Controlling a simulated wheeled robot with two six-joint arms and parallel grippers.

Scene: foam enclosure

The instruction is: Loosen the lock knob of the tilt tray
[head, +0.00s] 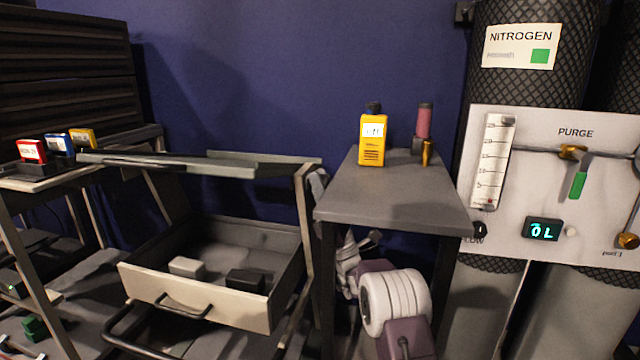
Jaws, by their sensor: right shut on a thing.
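The tilt tray (200,162) is a grey shallow tray across the top of the trolley, and it looks close to level. My right arm comes up from below, beside the small side table. My right gripper (318,184) is small and partly hidden at the tray's right end, by the trolley's upper corner. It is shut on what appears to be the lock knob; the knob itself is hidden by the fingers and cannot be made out. My left gripper is not in view.
An open drawer (195,305) juts out below the tray. The purge panel (545,180) and nitrogen cylinders stand at right.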

